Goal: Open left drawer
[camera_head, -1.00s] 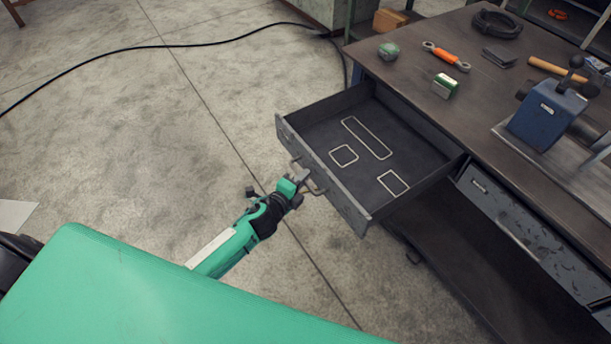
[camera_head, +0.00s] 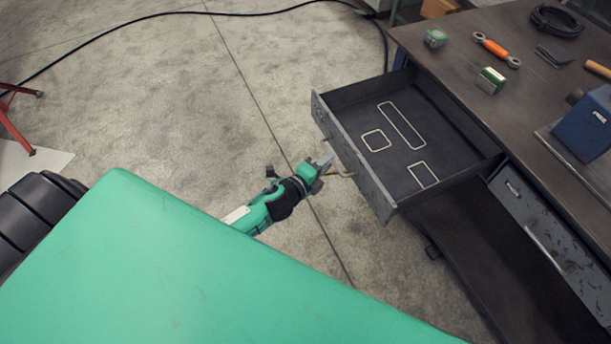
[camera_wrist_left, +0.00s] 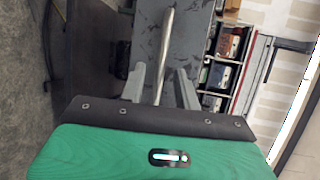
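The left drawer (camera_head: 388,140) is pulled well out of the workbench in the head view. Its inside is empty except for pale outlines on the bottom. Its bar handle (camera_head: 343,174) sits on the front panel. My left gripper (camera_head: 326,168) is at the handle, outside the front panel. In the left wrist view, the two fingers of my left gripper (camera_wrist_left: 162,88) stand apart with gaps on both sides of the handle bar (camera_wrist_left: 165,45), which runs between them. I cannot tell whether either finger touches it. My right gripper is not in view.
The workbench top (camera_head: 450,50) holds a green-and-white box (camera_head: 491,80), an orange-handled tool (camera_head: 495,48), a black cable coil (camera_head: 556,19) and a blue vise-like device (camera_head: 585,123). A second drawer (camera_head: 545,225) is shut at the right.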

